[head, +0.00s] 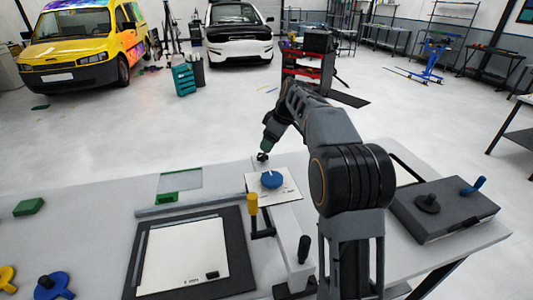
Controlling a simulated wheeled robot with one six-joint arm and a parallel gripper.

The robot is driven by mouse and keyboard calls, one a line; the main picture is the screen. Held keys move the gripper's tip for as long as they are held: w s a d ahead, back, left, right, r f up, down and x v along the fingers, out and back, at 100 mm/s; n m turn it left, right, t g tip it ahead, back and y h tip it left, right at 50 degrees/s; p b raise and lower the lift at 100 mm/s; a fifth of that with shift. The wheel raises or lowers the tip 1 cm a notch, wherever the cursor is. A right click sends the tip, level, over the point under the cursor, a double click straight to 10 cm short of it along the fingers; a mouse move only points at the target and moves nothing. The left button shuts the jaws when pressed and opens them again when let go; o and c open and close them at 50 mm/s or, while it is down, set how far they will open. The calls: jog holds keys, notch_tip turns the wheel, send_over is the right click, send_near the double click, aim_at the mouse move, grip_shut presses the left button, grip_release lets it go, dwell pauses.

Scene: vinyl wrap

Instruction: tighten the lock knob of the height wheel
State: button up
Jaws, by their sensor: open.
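A blue round wheel (271,180) lies on a white plate (286,191) at the middle of the bench; it may be the height wheel, but I cannot tell for sure. My gripper (263,156) is just behind the wheel, at the end of my arm, which reaches down from the right. It is open, though its fingers are small and dark here. I cannot tell whether it touches anything. A lock knob cannot be made out for certain. A black knob (428,202) and a blue-handled lever (473,186) stand on a dark box at the right.
A yellow-topped post (252,203) and a black-handled post (303,249) stand in front of the plate. A dark-framed white panel (187,256), a blue knob part (54,286) and a green block (28,207) lie to the left.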

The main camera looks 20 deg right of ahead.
aim_at(264, 155)
jog(key=shift+x, duration=3.2)
jog(key=shift+d, duration=0.1)
jog(key=shift+c, duration=0.5)
